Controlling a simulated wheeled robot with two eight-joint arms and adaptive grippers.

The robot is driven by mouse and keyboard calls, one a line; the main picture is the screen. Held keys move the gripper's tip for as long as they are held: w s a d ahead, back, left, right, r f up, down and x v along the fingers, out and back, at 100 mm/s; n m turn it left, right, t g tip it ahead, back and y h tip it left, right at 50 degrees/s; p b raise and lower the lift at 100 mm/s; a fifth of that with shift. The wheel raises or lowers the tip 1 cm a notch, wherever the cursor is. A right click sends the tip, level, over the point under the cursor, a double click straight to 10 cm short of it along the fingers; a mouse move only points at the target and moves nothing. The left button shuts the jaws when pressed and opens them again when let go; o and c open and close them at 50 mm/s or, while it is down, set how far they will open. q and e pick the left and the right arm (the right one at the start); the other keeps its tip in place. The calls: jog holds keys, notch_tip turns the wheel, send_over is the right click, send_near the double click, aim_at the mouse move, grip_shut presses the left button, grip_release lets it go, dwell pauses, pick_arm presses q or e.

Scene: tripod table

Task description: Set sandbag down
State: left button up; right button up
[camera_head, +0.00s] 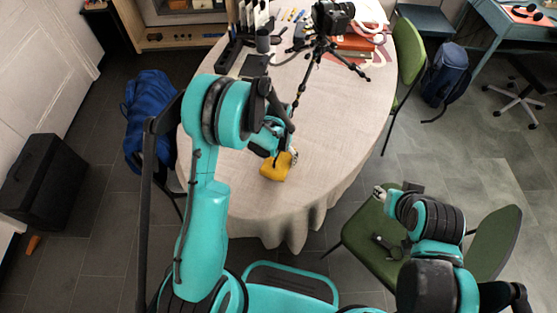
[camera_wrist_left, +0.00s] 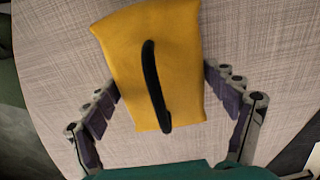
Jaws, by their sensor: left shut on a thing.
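The yellow sandbag (camera_head: 274,172), with a black strap, is over the near part of the round table (camera_head: 320,155) with its pale cloth. I cannot tell whether it touches the cloth. In the left wrist view the sandbag (camera_wrist_left: 185,75) sits tilted between the fingers, its strap facing the camera. My left gripper (camera_head: 283,157) is shut on it, partly hidden by its own arm in the head view. My right gripper (camera_head: 379,191) hangs over the green chair, off the table's right side; its fingers are too small to read.
A tripod with a camera (camera_head: 333,17) stands at the table's back, its legs spread. Books (camera_head: 356,44) lie behind it, and black items stand at the back left. A blue backpack (camera_head: 150,110) is left of the table. The table's right and front are clear.

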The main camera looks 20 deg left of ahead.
pick_arm(q)
jog(key=shift+f, duration=0.15)
jog(key=o, duration=1.5)
jog(key=shift+f, duration=0.1)
jog(key=shift+o, duration=1.1)
